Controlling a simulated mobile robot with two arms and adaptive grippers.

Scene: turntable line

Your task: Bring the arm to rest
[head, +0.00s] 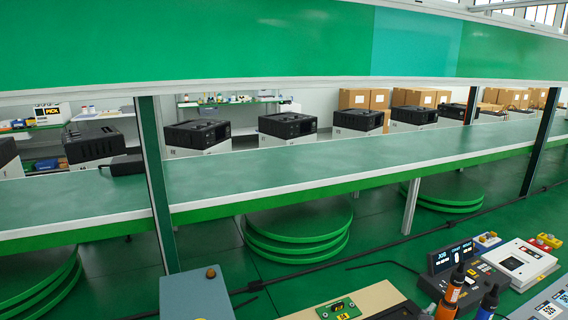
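Neither of my grippers shows in the head view, and I can make out no arm for certain. A long green bench (300,168) with a white front edge runs across the view. A row of black-topped devices stands along its far side, among them one at the left (92,143) and one near the middle (288,125). Stacked green discs (300,232) sit below the bench.
In front, a blue-grey box (197,294), a green circuit board (340,309), a black console (455,275), orange-and-black bottles (451,292) and a white panel box (517,262) stand close together. Cardboard boxes (362,98) stand behind.

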